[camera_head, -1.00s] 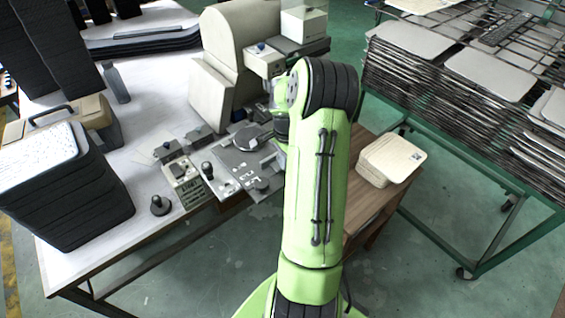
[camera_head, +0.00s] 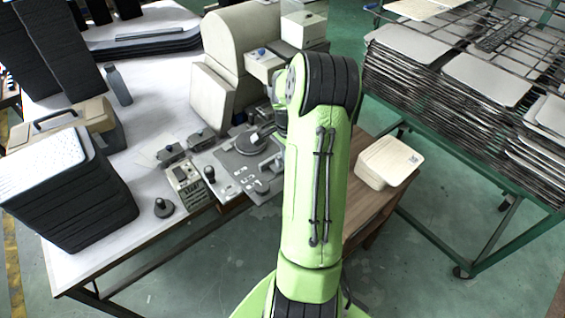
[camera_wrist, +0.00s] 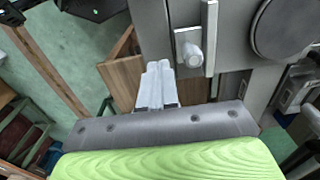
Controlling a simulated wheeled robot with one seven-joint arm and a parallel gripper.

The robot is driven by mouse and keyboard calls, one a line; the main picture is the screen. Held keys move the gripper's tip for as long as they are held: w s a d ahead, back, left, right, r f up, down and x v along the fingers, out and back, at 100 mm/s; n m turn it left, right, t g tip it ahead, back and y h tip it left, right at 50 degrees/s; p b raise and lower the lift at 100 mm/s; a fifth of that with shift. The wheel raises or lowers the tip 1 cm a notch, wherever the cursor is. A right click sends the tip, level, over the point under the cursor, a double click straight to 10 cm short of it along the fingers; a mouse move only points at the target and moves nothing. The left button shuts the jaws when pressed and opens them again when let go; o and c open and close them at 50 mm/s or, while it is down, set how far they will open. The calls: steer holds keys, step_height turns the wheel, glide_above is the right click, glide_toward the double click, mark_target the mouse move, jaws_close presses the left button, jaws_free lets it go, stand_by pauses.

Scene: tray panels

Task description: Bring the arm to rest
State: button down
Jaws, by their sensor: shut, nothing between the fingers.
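My green arm stands bent in the middle of the head view, and its bulky elbow hides my gripper there. In the wrist view my gripper (camera_wrist: 157,85) shows with its two pale fingers together and nothing between them. It is over the wooden stand (camera_wrist: 124,75), beside the grey machine plate with a lever knob (camera_wrist: 189,52). In the head view the machine (camera_head: 238,52) stands on the white table behind my arm, with its grey plate (camera_head: 240,160) in front.
A stack of dark panels (camera_head: 75,205) and a bottle (camera_head: 117,84) stand on the white table (camera_head: 85,262) at left. Pale panels (camera_head: 388,160) lie on the wooden stand at right. A green rack (camera_head: 480,245) full of trays fills the far right. Green floor shows between.

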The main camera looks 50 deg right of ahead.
step_height(320, 180, up, 3)
steer(key=shift+f+p, duration=0.2)
steer(key=shift+p, duration=0.45)
steer(key=a+r+n+t+h, duration=0.2)
steer(key=a+r+n, duration=0.9)
steer(key=a+r, duration=0.6)
steer(key=s+a+r+n+t+y, duration=0.1)
steer(key=s+a+n+t+y, duration=0.1)
steer(key=s+a+n, duration=0.7)
steer(key=s+a+t, duration=0.1)
steer(key=s+a, duration=0.1)
steer(key=a, duration=0.3)
steer(key=shift+n+t, duration=0.3)
